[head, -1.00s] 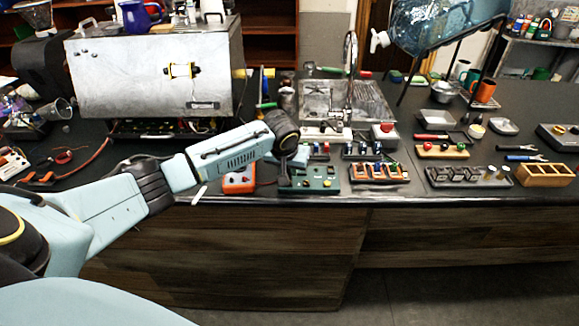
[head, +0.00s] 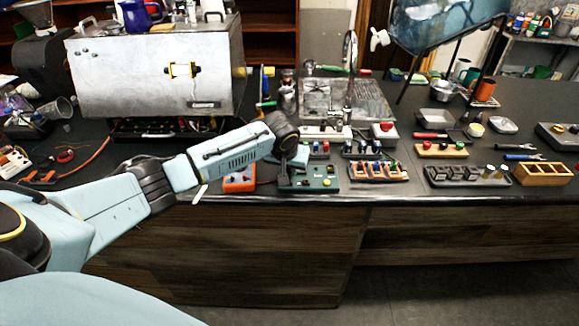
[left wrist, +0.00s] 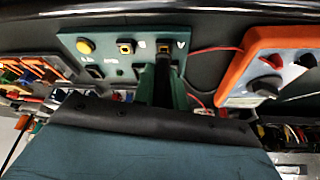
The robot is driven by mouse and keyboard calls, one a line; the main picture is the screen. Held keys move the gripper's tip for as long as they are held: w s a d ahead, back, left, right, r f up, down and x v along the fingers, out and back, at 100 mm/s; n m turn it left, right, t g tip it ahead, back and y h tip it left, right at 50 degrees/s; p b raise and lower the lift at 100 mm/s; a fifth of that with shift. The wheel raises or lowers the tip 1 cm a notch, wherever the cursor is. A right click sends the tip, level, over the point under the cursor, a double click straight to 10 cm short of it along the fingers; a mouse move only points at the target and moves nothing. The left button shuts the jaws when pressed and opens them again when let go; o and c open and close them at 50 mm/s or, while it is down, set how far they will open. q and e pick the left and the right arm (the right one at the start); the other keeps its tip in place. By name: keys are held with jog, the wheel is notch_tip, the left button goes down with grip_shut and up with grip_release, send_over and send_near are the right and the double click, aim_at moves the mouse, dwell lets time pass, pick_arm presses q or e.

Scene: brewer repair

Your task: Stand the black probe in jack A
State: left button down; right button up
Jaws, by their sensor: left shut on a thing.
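The green jack board (head: 318,181) lies near the front edge of the bench and also shows in the left wrist view (left wrist: 110,60). It carries a yellow button (left wrist: 86,46) and two square, yellow-rimmed jacks; their labels are too small to read surely. My left gripper (left wrist: 164,82) is shut on the black probe (left wrist: 163,66). The probe's far end is at or just above the jack nearer the orange meter; I cannot tell whether it is inside. In the head view the gripper (head: 284,178) is over the board's left end. My right gripper is not in view.
The orange meter (head: 239,179) sits left of the board, with a red lead (left wrist: 205,50) beside it in the wrist view. A rack of orange clips (head: 378,172) stands to the right. The metal brewer (head: 150,75) stands behind my left arm.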

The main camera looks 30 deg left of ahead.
pick_arm(q)
jog(key=shift+f+p, duration=0.45)
jog(key=shift+f, duration=0.1)
dwell(1.2)
jog(key=shift+p, duration=0.4)
dwell(0.4)
jog(key=c, duration=1.3)
grip_release()
jog(key=shift+c, duration=0.2)
jog(key=v, duration=1.3)
jog(key=shift+r+p, duration=0.15)
jog(key=shift+p, duration=0.25)
jog(key=shift+d, duration=0.15)
